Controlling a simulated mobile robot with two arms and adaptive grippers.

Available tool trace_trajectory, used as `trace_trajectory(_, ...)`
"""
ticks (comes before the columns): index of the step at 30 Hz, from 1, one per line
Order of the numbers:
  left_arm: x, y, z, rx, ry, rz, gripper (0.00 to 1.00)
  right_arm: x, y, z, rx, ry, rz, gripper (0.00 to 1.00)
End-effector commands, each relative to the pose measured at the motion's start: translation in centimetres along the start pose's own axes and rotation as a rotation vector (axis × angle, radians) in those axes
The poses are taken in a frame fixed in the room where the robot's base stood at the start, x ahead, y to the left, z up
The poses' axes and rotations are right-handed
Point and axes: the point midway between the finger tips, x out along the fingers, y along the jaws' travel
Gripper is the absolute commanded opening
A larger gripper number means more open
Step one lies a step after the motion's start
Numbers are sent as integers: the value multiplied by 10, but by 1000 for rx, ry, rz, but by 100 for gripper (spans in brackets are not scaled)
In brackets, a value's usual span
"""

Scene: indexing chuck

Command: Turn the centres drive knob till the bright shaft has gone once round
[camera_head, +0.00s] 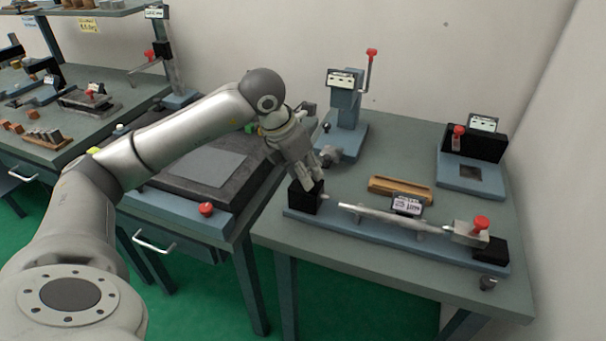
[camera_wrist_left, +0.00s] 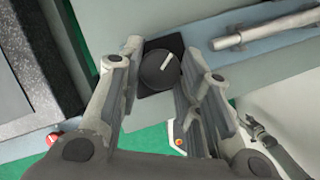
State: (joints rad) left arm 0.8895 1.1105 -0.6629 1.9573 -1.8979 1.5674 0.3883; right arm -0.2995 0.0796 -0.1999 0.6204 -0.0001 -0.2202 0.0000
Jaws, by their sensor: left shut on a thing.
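The centres device has a long blue base (camera_head: 345,229) along the front of the right table. The bright shaft (camera_head: 385,215) lies level above it, and part of it shows in the left wrist view (camera_wrist_left: 270,28). A black block (camera_head: 305,199) stands at the base's left end. The drive knob (camera_wrist_left: 155,72) is a dark round knob with a pale line, seen against this block in the left wrist view. My left gripper (camera_head: 312,182) is shut on the knob, with one finger on each side. In the head view the gripper hides the knob.
A grey tailstock block (camera_head: 466,234) with a red knob (camera_head: 481,222) stands at the right end. A small label (camera_head: 407,205) and a wooden tray (camera_head: 400,188) sit behind the shaft. A red-handled lever device (camera_head: 345,105) and a black-and-blue device (camera_head: 470,180) stand farther back.

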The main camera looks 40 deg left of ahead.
Motion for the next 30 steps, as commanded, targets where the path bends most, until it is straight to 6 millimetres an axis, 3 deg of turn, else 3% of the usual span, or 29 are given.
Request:
trace_trajectory(15,0,-4,2,-410,-5,169,9,19,0,2,0,0,0,48)
trace_trajectory(30,-1,-4,3,-581,-5,239,9,24,0,3,0,-1,0,48)
